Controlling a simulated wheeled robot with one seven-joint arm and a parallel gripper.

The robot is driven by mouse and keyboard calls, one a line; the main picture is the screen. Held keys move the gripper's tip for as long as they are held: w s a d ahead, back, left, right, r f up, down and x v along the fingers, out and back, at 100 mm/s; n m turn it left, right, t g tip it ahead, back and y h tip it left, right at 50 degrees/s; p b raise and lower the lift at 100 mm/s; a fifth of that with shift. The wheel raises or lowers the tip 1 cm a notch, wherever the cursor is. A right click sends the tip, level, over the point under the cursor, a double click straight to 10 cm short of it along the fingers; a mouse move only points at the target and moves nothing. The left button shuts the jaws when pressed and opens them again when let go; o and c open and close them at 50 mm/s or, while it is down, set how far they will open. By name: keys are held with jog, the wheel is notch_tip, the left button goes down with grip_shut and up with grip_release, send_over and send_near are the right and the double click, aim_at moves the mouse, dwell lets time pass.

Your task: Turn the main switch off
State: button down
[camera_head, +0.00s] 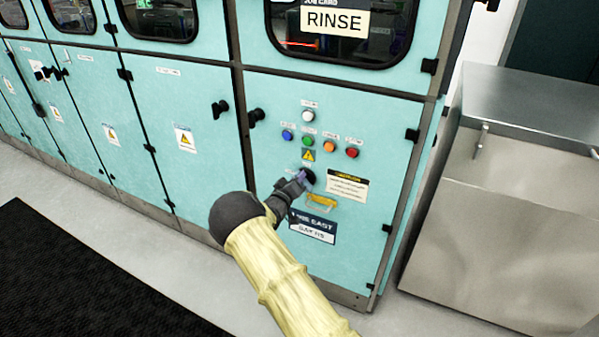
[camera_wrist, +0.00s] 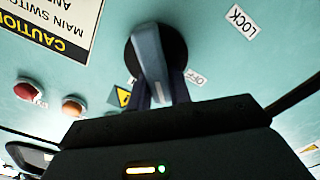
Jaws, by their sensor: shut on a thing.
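The main switch (camera_wrist: 151,62) is a rotary handle, blue-grey, on a round black base on the teal cabinet panel. In the wrist view the handle stands nearly upright in the picture, and labels "LOCK" (camera_wrist: 241,21) and "OFF" (camera_wrist: 195,77) are on the panel at its right. In the head view the switch (camera_head: 307,176) is partly hidden behind my gripper (camera_head: 299,181). My gripper is shut on the switch handle; its fingers (camera_wrist: 160,92) show at both sides of the handle's near end. Which position the handle points to I cannot tell.
Several coloured buttons, including a red one (camera_head: 352,153), and a warning triangle (camera_head: 308,155) sit above the switch. A steel cabinet (camera_head: 490,210) stands at the right. Black door knobs (camera_head: 257,116) stick out at the left.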

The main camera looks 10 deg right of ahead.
jog(key=n, duration=0.1)
jog(key=n+p, duration=0.1)
jog(key=n, duration=0.2)
jog(key=shift+w+a+f+n, duration=0.15)
jog(key=shift+a+f+n, duration=0.15)
jog(key=shift+n, duration=0.1)
jog(key=shift+f+n+p, duration=0.25)
jog(key=shift+n+p, duration=0.05)
jog(key=shift+n, duration=0.8)
jog(key=shift+f+n+p, duration=0.2)
jog(key=shift+n+p, duration=0.05)
jog(key=shift+n, duration=0.85)
jog(key=shift+w, duration=0.1)
jog(key=c, duration=1.3)
grip_release()
jog(key=p+v, duration=0.1)
jog(key=v, duration=1.6)
jog(key=shift+a, duration=0.15)
